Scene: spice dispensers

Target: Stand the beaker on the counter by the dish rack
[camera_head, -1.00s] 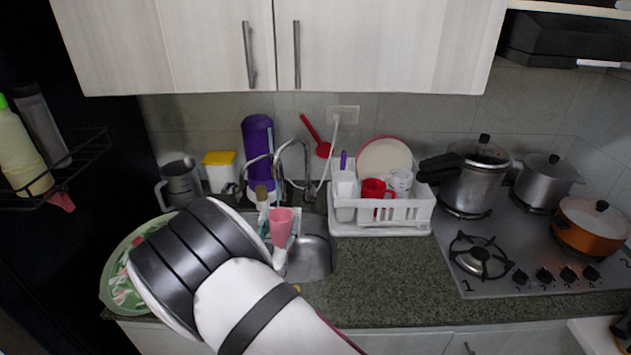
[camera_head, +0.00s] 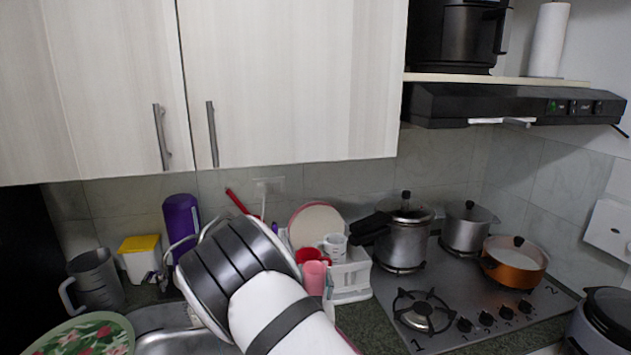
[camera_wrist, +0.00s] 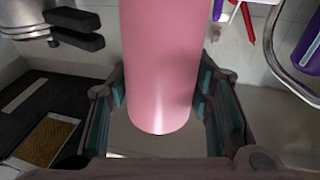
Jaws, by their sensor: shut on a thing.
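The pink beaker (camera_head: 314,278) is held up in front of the white dish rack (camera_head: 350,281) in the head view. In the wrist view the beaker (camera_wrist: 160,60) fills the middle, between the two finger pads of my gripper (camera_wrist: 161,92), which is shut on it. In the head view my arm hides the fingers and part of the rack. A strip of dark green speckled counter (camera_head: 372,326) shows between the rack and the stove. I cannot tell how high the beaker is above the counter.
The rack holds a red mug (camera_head: 309,256), a white cup (camera_head: 334,244) and a plate (camera_head: 315,222). The stove (camera_head: 470,300) with several pots stands to the right. The sink (camera_head: 165,335) lies left, near a grey jug (camera_head: 95,280). Cabinets (camera_head: 290,80) hang above.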

